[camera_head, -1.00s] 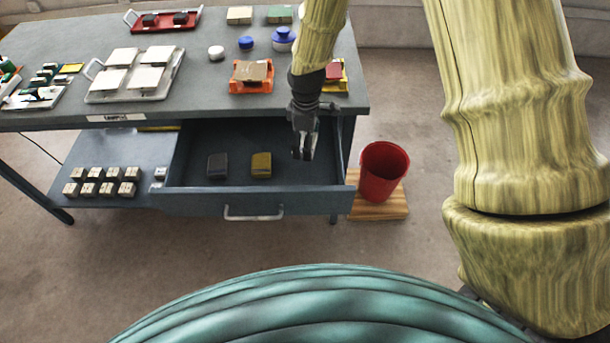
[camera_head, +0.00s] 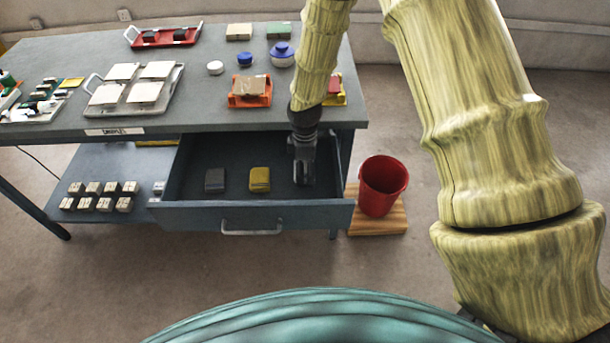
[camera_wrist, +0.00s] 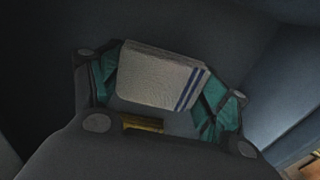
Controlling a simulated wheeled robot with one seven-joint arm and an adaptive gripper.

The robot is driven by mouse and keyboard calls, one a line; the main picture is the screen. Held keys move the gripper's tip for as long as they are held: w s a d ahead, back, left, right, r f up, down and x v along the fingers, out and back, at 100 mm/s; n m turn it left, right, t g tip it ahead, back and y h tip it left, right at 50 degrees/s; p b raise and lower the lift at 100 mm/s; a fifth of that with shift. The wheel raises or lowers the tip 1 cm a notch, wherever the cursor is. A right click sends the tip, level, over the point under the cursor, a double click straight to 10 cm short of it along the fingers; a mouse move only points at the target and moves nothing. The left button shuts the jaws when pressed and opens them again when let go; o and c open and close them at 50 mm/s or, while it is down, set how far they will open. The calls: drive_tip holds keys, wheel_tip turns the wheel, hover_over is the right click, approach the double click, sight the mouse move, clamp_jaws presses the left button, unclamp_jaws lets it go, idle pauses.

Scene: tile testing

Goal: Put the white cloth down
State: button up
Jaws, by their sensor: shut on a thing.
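The white cloth (camera_wrist: 158,78) with blue stripes at one end shows in the wrist view, folded into a block between the two fingers. My gripper (camera_wrist: 163,92) is shut on it. In the head view my gripper (camera_head: 303,180) points down inside the right part of the open drawer (camera_head: 245,214). The cloth is hidden there behind the gripper. I cannot tell whether the cloth touches the drawer floor.
A grey block (camera_head: 215,180) and a yellow block (camera_head: 260,180) lie in the drawer, left of my gripper. A red bin (camera_head: 382,187) stands right of the drawer on a wooden board (camera_head: 378,222). The tabletop above holds trays (camera_head: 135,92) and containers.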

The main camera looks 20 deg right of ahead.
sight(305, 176)
drive_tip(key=shift+f+p, duration=0.3)
drive_tip(key=shift+f, duration=1.6)
drive_tip(key=shift+f, duration=0.15)
drive_tip(key=o, duration=1.3)
drive_tip(key=shift+o, duration=0.2)
drive_tip(key=shift+r+b, duration=1.1)
drive_tip(key=shift+r, duration=5.05)
